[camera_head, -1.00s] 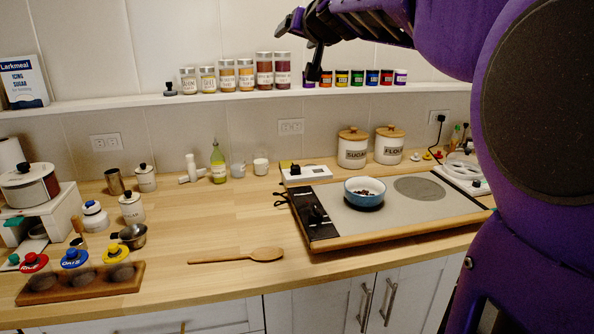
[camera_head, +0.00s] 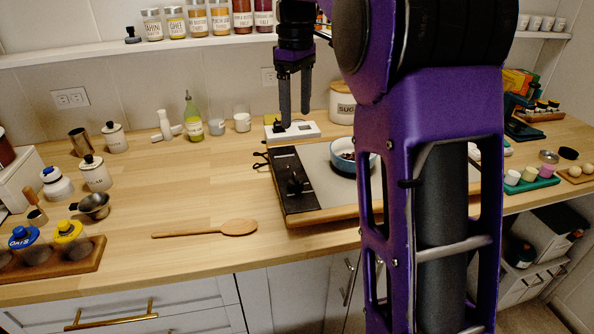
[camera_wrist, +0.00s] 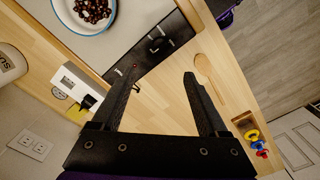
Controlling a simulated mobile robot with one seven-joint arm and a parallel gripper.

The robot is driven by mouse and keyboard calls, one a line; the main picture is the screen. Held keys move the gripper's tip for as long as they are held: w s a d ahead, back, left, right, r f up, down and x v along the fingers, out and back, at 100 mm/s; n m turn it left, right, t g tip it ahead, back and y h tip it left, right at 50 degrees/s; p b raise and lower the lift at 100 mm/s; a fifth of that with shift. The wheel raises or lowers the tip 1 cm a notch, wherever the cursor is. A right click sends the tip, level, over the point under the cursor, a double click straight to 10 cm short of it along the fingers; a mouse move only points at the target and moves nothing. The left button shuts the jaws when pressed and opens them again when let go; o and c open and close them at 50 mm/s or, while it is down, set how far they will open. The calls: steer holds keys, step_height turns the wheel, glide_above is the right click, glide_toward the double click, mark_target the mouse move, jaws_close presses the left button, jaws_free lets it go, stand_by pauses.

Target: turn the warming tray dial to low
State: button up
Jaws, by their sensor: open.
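The warming tray (camera_head: 318,190) lies on the wooden counter, with a black control panel along its left side. A black dial (camera_head: 295,184) stands on that panel; it also shows in the wrist view (camera_wrist: 157,44), beyond the fingertips. Its setting marks are too small to read. My gripper (camera_head: 295,113) points down, open and empty, above the back left of the tray and apart from the dial. Its two black fingers show in the wrist view (camera_wrist: 161,73) with a clear gap.
A white box (camera_head: 305,132) with a black part on top stands just behind the panel. A sugar canister (camera_head: 341,106) is behind the tray. A wooden spoon (camera_head: 205,231) lies left of the tray, with bare counter around it. Jars line the shelf (camera_head: 110,53) above.

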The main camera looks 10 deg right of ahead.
mark_target(296, 177)
step_height(296, 177, down, 17)
steer(key=b, duration=0.3)
steer(key=shift+b, duration=0.4)
steer(key=shift+a, duration=0.1)
jaws_close()
